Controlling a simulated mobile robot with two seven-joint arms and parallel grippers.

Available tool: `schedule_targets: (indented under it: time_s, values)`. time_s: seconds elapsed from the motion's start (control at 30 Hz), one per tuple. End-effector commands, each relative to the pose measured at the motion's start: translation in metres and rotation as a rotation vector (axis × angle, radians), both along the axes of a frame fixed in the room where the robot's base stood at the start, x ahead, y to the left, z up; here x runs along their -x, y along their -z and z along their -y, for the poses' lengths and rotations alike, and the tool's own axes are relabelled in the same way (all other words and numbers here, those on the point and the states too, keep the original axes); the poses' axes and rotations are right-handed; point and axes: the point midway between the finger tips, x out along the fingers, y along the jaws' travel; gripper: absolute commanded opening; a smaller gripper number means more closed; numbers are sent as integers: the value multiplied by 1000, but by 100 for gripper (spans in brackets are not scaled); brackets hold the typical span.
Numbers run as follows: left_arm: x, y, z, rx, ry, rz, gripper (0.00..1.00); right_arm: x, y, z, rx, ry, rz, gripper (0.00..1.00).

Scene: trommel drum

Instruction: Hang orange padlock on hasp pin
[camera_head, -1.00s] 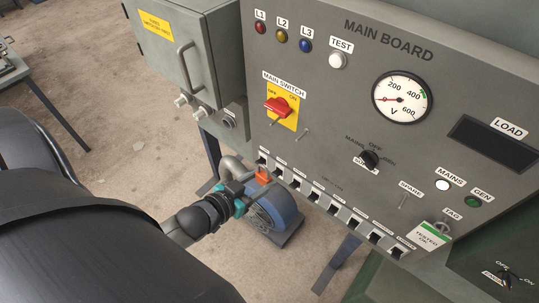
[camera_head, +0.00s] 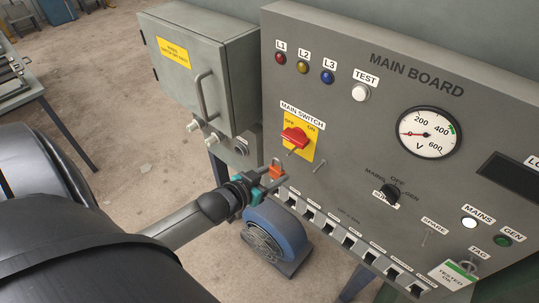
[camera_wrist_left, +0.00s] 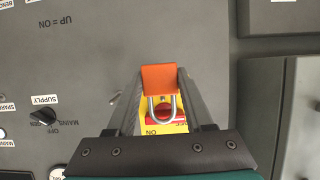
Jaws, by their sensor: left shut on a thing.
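My left gripper (camera_head: 275,180) is shut on the orange padlock (camera_head: 276,171) and holds it in front of the board, below and left of the main switch (camera_head: 295,138). The left wrist view shows the padlock's orange body (camera_wrist_left: 159,79) between the fingers. Its silver U-shaped shackle (camera_wrist_left: 163,110) overlaps the red and yellow switch behind. A short metal pin (camera_head: 293,151) shows just below the red handle, and another pin (camera_head: 320,168) sits to its lower right. The shackle appears apart from both. My right gripper is not in view.
The main board (camera_head: 345,110) carries a row of breakers (camera_head: 330,229) along its lower edge. A grey cabinet (camera_head: 175,82) with a handle stands to the left. A blue motor-like machine (camera_head: 280,233) stands on the floor below the gripper.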

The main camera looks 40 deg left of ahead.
Motion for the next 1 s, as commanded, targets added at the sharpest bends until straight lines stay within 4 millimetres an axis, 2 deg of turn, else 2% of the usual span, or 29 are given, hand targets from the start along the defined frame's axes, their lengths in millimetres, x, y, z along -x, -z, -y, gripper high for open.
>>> schedule_targets:
  time_s: [0.8,1.0]
  values:
    - [-50,5,5,0,2,4,0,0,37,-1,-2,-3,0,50]
    - [-59,8,5,1,1,3,0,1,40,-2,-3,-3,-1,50]
